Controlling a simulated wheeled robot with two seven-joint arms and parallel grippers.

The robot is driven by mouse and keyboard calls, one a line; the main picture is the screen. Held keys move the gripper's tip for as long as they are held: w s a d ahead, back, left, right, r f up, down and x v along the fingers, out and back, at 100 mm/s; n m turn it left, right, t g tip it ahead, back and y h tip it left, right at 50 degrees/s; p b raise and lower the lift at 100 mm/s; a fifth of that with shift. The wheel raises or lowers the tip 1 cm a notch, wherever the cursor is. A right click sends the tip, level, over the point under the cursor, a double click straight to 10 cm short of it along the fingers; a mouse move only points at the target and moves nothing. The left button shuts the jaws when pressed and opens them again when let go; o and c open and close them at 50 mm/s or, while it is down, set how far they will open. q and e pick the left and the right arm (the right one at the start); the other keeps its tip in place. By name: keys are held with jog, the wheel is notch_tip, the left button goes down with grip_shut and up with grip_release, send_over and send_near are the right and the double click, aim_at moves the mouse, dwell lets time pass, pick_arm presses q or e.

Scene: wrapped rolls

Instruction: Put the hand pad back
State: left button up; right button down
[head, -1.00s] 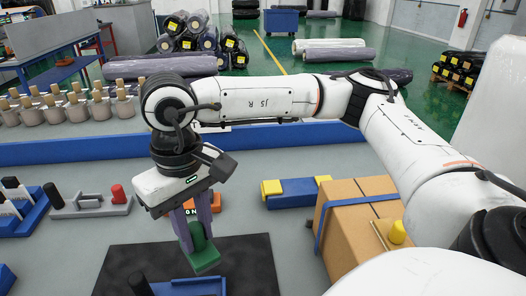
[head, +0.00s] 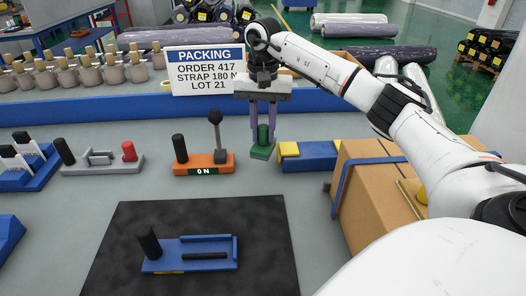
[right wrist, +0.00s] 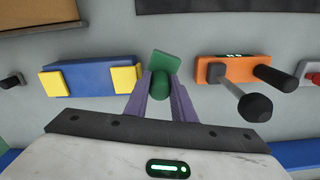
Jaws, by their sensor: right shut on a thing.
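The hand pad is a green block with a rounded green grip (head: 262,150), hanging upright from my right gripper (head: 264,128). The purple fingers are shut on its grip. The pad also shows in the right wrist view (right wrist: 166,63), between the fingertips (right wrist: 161,84). In the head view it is just left of a blue block with yellow ends (head: 312,155). In the right wrist view this block (right wrist: 90,78) lies left of the pad, and an orange switch base (right wrist: 233,69) lies right. Whether the pad touches the table is unclear. My left gripper is out of view.
A dark mat (head: 265,235) bears a blue fixture (head: 190,262) with a black handle. The orange ON switch (head: 200,168) has an upright lever. A cardboard box (head: 375,200) stands at the right. A PACKING sign (head: 205,68) stands behind.

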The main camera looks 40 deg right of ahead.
aim_at(263, 144)
jog(key=shift+f, duration=3.15)
jog(key=c, duration=1.5)
grip_release()
jog(key=shift+r, duration=0.1)
notch_tip(263, 144, up, 12)
jog(key=shift+r, duration=0.1)
